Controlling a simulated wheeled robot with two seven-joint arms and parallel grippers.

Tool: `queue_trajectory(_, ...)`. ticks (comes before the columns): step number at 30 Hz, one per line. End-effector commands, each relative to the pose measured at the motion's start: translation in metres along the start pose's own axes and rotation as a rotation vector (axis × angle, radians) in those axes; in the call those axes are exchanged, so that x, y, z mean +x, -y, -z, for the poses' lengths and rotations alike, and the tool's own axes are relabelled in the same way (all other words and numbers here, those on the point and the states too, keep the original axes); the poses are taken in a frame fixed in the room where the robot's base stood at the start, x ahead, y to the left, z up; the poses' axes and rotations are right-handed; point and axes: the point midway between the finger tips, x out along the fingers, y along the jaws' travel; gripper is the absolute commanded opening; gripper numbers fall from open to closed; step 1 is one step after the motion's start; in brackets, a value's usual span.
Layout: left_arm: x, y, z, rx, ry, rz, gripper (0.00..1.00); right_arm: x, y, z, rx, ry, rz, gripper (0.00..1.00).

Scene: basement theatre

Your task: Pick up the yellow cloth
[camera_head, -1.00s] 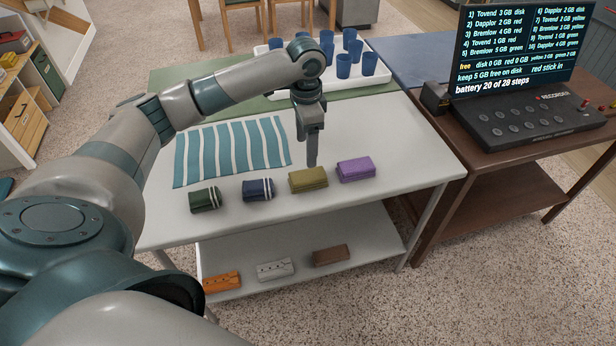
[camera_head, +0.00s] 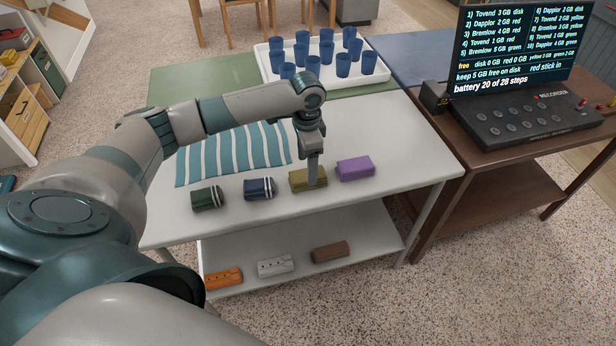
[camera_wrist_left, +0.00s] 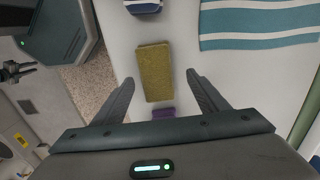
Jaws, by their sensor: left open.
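The yellow cloth (camera_head: 303,181) is a folded olive-yellow block on the white table, between a dark blue cloth and a purple cloth. In the left wrist view the yellow cloth (camera_wrist_left: 154,72) lies between and just beyond my open fingers. My left gripper (camera_head: 313,183) points down right at the cloth in the head view and hides part of its right half. The fingers (camera_wrist_left: 160,88) are apart with nothing held; I cannot tell whether they touch the cloth. My right gripper is not in view.
A purple cloth (camera_head: 355,169) sits close on the right, a blue cloth (camera_head: 259,189) and a green cloth (camera_head: 207,198) on the left. A striped cloth (camera_head: 222,160) lies behind. A tray (camera_head: 379,77) of blue cups stands at the back. The table's front strip is clear.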

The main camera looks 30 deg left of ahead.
Motion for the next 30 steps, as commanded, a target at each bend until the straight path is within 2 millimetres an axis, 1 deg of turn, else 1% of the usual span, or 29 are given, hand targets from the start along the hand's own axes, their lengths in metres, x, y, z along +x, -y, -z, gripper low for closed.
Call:
queue_trajectory(1,0.003,-0.002,0.000,0.001,0.002,-0.002,0.67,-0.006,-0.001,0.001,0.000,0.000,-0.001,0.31)
queue_trajectory(5,0.019,-0.007,0.001,0.000,0.003,-0.002,0.67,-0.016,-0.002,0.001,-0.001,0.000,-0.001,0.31)
queue_trajectory(9,0.036,-0.006,0.001,0.000,0.002,0.000,0.67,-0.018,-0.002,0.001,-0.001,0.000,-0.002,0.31)
queue_trajectory(11,0.040,-0.006,0.001,0.001,0.001,0.000,0.67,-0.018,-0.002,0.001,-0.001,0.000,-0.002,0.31)
queue_trajectory(14,0.043,-0.006,0.001,0.002,0.000,0.001,0.67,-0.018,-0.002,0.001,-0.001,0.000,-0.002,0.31)
queue_trajectory(26,0.042,-0.005,0.001,0.001,0.000,0.001,0.67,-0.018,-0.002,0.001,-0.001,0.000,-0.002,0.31)
queue_trajectory(29,0.042,-0.005,0.001,0.001,0.000,0.001,0.46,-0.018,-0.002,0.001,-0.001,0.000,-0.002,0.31)
queue_trajectory(30,0.042,-0.005,0.001,0.001,0.000,0.001,0.36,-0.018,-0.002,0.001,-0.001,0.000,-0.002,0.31)
